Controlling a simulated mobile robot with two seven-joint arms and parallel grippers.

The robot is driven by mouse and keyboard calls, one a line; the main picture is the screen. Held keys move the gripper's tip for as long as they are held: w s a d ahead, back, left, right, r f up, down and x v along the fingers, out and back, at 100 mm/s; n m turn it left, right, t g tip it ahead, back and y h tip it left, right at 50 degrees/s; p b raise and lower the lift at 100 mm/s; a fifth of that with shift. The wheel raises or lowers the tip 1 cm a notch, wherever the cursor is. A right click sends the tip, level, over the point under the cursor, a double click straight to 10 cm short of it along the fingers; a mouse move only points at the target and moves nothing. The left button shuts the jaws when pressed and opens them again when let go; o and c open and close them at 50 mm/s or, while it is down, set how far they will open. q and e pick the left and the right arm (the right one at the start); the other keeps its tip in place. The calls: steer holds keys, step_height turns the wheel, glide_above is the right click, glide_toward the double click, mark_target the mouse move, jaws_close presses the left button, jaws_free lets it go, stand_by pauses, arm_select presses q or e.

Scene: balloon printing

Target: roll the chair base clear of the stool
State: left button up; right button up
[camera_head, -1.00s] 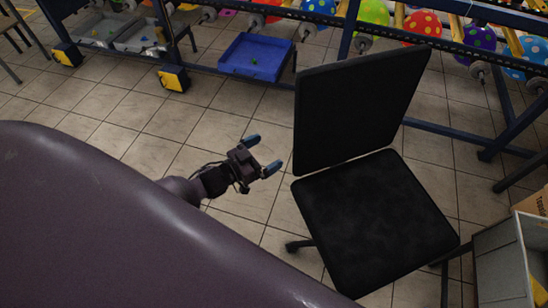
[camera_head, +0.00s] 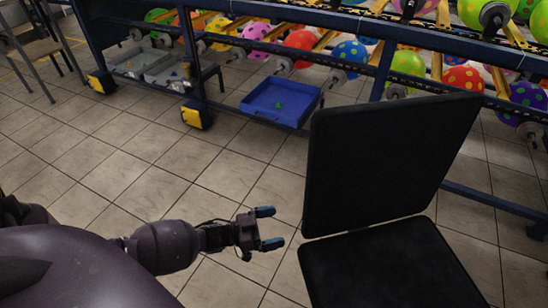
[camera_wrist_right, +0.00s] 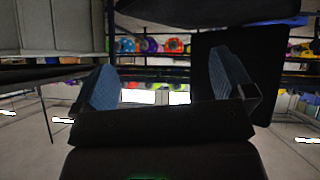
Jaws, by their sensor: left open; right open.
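The black chair shows its backrest (camera_head: 385,160) and part of its seat (camera_head: 390,272) at the right of the head view. Its base and wheels are out of view below. My left gripper (camera_head: 269,228) is open and empty, to the left of the chair, with a gap between its fingertips and the backrest and seat. My right gripper (camera_wrist_right: 165,85) is open in the right wrist view, with nothing seen between its blue-padded fingers. A dark flat panel stands behind its right finger; I cannot tell for sure that it is the chair. I cannot clearly pick out the stool.
A long blue-framed rack with colourful balloons runs across the back. A blue tray (camera_head: 280,102) sits low by it, and grey bins (camera_head: 160,68) are at the left. Yellow blocks (camera_head: 196,115) are at the frame's feet. Tiled floor is clear left of the chair.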

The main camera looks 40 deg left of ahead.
mark_target(302, 222)
arm_select(q)
steer(key=b+x, duration=0.1)
steer(key=x, duration=0.8)
steer(key=shift+f+b, duration=0.15)
steer(key=shift+b, duration=0.15)
steer(key=shift+x, duration=0.9)
steer(key=shift+c, duration=0.5)
steer(key=c, duration=1.8)
steer(key=shift+o, duration=0.2)
steer(key=shift+a, duration=0.25)
